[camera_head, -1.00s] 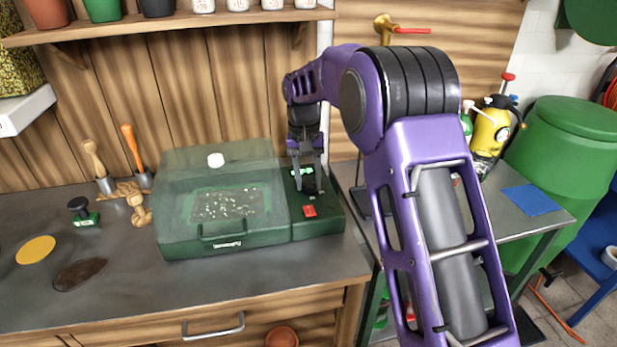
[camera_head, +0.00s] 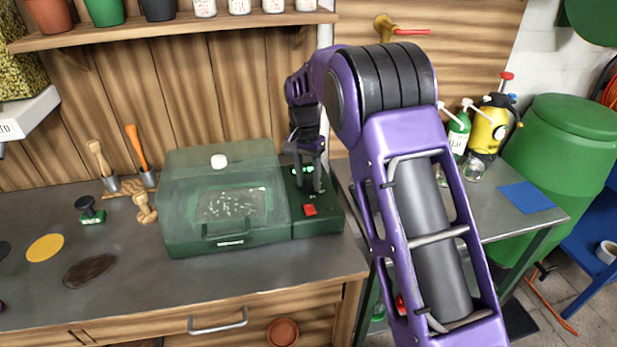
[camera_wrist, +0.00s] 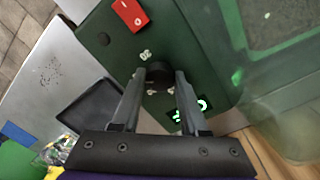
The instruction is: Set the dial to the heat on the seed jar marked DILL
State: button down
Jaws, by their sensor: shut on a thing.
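The green seed propagator (camera_head: 185,238) stands on the bench with its clear lid down. Its control panel (camera_head: 327,222) is on the right side, with a red switch (camera_head: 310,210) and a green-lit display, which also shows in the wrist view (camera_wrist: 188,108). The dark dial (camera_wrist: 160,73) is on the panel, between my fingertips. My gripper (camera_head: 308,188) is shut on the dial, pointing down from above. The display's digits are too small and partly covered to read. White-labelled seed jars (camera_head: 239,6) stand on the shelf, their tops cut off; I cannot make out which is DILL.
A side table (camera_head: 500,225) holds a yellow sprayer (camera_head: 487,130) and a blue mat (camera_head: 526,197).

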aim_at(305, 181)
jog(key=shift+c, duration=2.2)
grip_release()
jog(key=shift+r, duration=0.1)
notch_tip(305, 181, up, 17)
jog(key=p, duration=0.2)
jog(key=shift+w+a, duration=0.25)
jog(key=shift+a, duration=0.2)
jog(key=shift+r, duration=0.1)
